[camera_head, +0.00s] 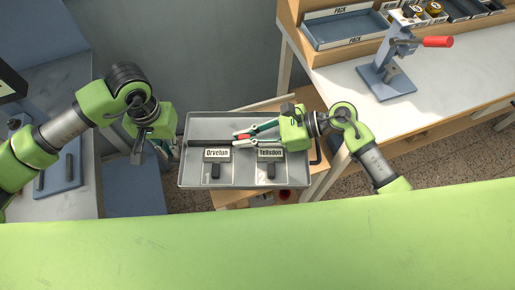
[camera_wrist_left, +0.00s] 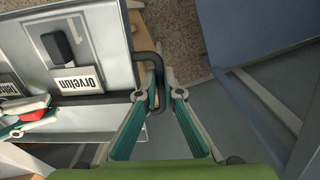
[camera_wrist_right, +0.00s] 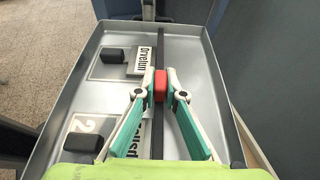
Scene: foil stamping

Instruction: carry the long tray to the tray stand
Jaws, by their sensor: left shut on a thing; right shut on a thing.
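The long grey tray (camera_head: 227,181) lies lengthwise across the middle of the head view, with a dark bar along it and a black handle at each end. Two label plates, "Orvelun" (camera_head: 217,154) and "Telisdon" (camera_head: 270,154), and dark blocks sit in it. My left gripper (camera_head: 165,148) is at the tray's left end, its fingers around the black handle (camera_wrist_left: 157,70). My right gripper (camera_head: 243,136) reaches over the tray, its fingers shut on a red piece (camera_wrist_right: 160,85) at the dark bar. The tray's right handle (camera_head: 318,150) is free. I cannot identify the tray stand with certainty.
Wooden furniture (camera_head: 303,100) shows under and behind the tray; contact is unclear. A white-topped bench (camera_head: 440,90) with a red-handled press (camera_head: 393,75) and a blue bin (camera_head: 345,28) stands right. A grey-topped bench (camera_head: 75,80) is at the left.

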